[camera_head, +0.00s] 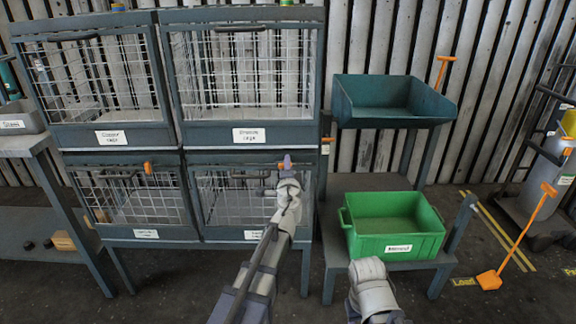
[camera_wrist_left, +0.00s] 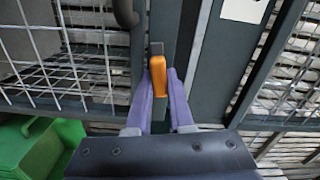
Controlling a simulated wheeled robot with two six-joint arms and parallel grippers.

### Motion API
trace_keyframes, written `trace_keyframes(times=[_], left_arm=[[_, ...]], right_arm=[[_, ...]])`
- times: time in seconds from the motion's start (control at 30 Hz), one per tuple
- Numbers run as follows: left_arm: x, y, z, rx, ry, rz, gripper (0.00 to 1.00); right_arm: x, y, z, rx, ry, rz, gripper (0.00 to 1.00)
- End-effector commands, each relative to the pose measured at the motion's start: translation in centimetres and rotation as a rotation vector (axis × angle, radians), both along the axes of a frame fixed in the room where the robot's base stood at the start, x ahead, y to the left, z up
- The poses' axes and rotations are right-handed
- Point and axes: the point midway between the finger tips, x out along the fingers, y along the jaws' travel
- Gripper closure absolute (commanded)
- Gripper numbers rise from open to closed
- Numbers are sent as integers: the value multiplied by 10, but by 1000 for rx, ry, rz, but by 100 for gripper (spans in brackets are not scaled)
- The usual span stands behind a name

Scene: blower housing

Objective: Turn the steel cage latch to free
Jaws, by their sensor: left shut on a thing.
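The orange latch (camera_wrist_left: 157,75) is on the grey frame of the lower right cage (camera_head: 228,193), at the upper right of its mesh door. The cage's label (camera_head: 266,235) is too small to read. My left gripper (camera_head: 287,163) is at this latch. In the left wrist view, its two purple fingers (camera_wrist_left: 160,85) are shut on the orange handle, one on each side. The handle runs nearly upright in that view, leaning a little. In the head view, the fingers hide most of the latch. My right arm shows at the lower right, but its fingers are not visible.
A green bin (camera_head: 393,241) is on the low stand to the right. A teal tray (camera_head: 390,120) is behind it.

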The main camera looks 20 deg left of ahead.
Motion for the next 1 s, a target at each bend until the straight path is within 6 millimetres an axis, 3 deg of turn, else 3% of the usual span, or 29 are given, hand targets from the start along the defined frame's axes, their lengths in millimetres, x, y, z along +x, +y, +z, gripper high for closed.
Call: trace_keyframes(times=[0.4, 0.97, 1.0], left_arm=[[-1, -1, -1, 170, 49, -1, 100], [-1, -1, -1, 197, 56, -2, 100], [-1, -1, -1, 197, 56, -2, 78]], right_arm=[[0, 0, -1, 0, 0, 0, 50], [0, 0, -1, 0, 0, 0, 50], [0, 0, -1, 0, 0, 0, 50]])
